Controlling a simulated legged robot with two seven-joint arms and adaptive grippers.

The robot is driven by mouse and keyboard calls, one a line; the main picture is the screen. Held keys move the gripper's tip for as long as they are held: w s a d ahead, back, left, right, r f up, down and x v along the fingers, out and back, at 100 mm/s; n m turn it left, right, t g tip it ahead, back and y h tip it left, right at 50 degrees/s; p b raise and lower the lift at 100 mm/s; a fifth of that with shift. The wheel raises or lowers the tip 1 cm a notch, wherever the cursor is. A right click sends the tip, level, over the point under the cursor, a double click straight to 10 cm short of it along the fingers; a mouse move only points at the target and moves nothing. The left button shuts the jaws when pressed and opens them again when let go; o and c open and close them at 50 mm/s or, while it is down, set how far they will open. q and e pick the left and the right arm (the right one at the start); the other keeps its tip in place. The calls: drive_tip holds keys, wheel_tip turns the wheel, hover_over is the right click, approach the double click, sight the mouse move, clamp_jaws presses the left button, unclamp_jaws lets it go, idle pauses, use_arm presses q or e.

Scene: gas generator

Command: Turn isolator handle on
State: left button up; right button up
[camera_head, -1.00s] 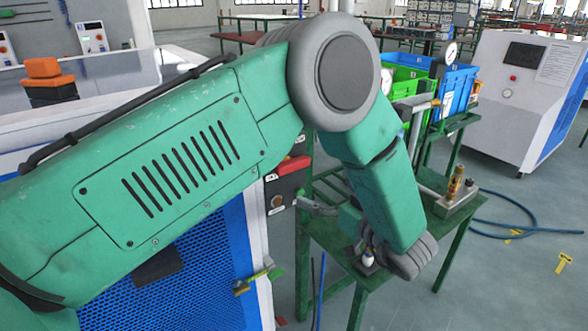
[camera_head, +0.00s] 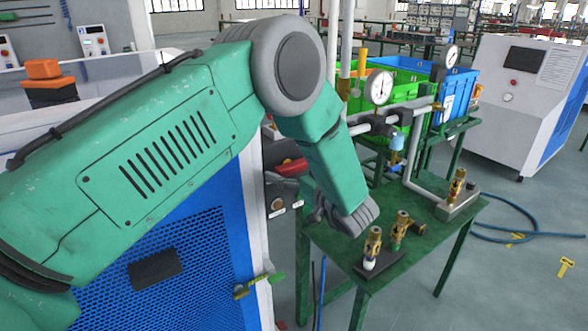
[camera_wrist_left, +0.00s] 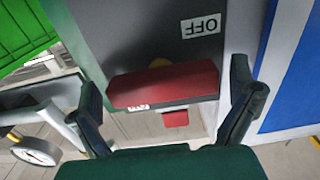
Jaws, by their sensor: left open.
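The red isolator handle (camera_wrist_left: 163,85) shows in the left wrist view as a wide bar on a dark grey panel, with an OFF label (camera_wrist_left: 201,26) upside down beside it. My left gripper (camera_wrist_left: 168,108) is open, with one finger on each side of the handle and visible gaps between them. I cannot tell how far the fingertips are from the panel. In the head view the red handle (camera_head: 292,167) is partly hidden behind my left arm, and the fingers are hard to make out there. My right gripper is not in view.
A green table (camera_head: 400,262) with brass fittings stands to the right of the blue-sided machine (camera_head: 225,265). A pressure gauge (camera_head: 379,87) and pipes rise behind it. Green and blue crates stand further back. The floor at the right is mostly clear, with a blue hose.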

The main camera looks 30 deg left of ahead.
use_arm(q)
drive_tip(key=shift+c, duration=0.5)
drive_tip(key=c, duration=0.9)
